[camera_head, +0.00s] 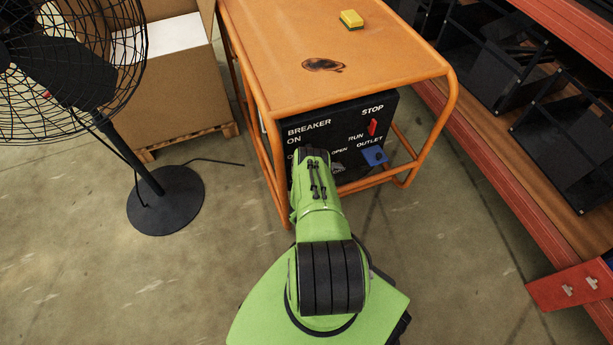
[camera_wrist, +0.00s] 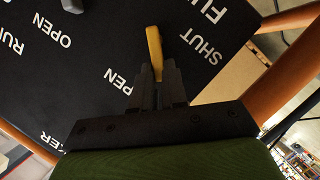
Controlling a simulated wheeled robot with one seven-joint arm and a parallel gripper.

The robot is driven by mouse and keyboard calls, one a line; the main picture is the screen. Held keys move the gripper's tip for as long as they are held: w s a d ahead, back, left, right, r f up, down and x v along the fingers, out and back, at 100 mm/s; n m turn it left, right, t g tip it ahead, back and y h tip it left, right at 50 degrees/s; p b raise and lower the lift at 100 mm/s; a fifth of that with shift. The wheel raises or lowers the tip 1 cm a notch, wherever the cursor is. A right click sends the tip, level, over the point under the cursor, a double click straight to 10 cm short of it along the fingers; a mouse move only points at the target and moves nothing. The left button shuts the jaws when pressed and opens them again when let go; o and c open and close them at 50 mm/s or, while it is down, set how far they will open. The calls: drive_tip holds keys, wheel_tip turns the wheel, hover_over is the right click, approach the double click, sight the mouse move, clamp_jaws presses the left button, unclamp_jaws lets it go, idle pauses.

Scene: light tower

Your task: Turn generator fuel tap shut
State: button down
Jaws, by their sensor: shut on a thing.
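The generator's black control panel (camera_head: 345,112) faces me inside its orange frame. In the wrist view the panel (camera_wrist: 105,45) shows the words FUEL, SHUT and OPEN. The fuel tap is a yellow lever (camera_wrist: 154,45) on it. My gripper (camera_wrist: 158,78) is shut on the near end of this lever. The lever lies between the words OPEN and SHUT, pointing at neither squarely. In the head view my green arm hides the tap and the gripper.
A red switch (camera_head: 372,127) and a blue outlet (camera_head: 374,156) are on the panel's right. A yellow sponge (camera_head: 351,19) lies on the orange top (camera_head: 285,35). A fan (camera_head: 165,200) stands left, a red-edged shelf (camera_head: 500,180) right. Floor between is clear.

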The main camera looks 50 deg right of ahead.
drive_tip(key=shift+w+a+f+n+h+b, duration=0.1)
drive_tip(key=shift+a+f+n+h+b, duration=0.1)
drive_tip(key=shift+f+n+h+b, duration=0.6)
drive_tip(key=shift+w+a+f+n+h+b, duration=0.1)
drive_tip(key=shift+a+f+n+h+b, duration=0.15)
drive_tip(key=shift+n, duration=1.05)
drive_tip(key=shift+r, duration=0.1)
drive_tip(key=c, duration=1.2)
unclamp_jaws()
drive_tip(key=shift+o, duration=0.2)
